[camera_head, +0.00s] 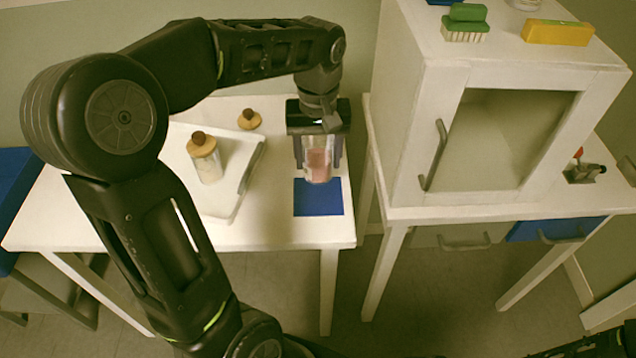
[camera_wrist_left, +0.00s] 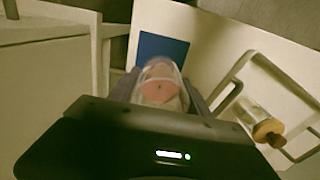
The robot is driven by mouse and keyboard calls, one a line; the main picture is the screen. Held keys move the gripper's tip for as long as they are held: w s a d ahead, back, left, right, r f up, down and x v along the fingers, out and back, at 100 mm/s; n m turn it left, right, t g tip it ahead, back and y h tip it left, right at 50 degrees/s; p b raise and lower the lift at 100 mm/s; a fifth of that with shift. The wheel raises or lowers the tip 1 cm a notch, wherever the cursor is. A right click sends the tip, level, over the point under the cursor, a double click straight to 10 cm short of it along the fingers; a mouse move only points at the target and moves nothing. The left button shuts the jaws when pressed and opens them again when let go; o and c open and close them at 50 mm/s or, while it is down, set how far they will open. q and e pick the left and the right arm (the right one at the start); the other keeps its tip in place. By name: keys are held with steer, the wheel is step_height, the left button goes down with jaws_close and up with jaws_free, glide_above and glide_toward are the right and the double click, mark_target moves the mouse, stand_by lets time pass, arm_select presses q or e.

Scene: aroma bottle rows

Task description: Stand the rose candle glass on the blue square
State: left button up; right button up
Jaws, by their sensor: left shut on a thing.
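The rose candle glass (camera_head: 318,165) is a clear glass with pink wax inside. My left gripper (camera_head: 318,155) is shut on it and holds it upright. In the head view the glass overlaps the back part of the blue square (camera_head: 318,200). The glass also shows between the fingers in the left wrist view (camera_wrist_left: 160,88), with the blue square (camera_wrist_left: 162,52) beyond it. I cannot tell whether the base of the glass touches the table. My right gripper is not clearly in view.
A white tray (camera_head: 243,185) holding a corked bottle (camera_head: 206,160) stands left of the square. Another round wooden stopper (camera_head: 249,119) shows behind. A white cabinet (camera_head: 408,140) stands close on the right, with a green brush (camera_head: 465,25) and a yellow block (camera_head: 556,32) on top.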

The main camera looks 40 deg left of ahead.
mark_target(318, 168)
arm_select(q)
steer(key=shift+f, duration=1.65)
steer(key=shift+f, duration=1.85)
steer(key=shift+f, duration=0.1)
steer(key=o, duration=1.7)
steer(key=shift+c, duration=0.2)
step_height(318, 168, up, 12)
steer(key=shift+r, duration=0.1)
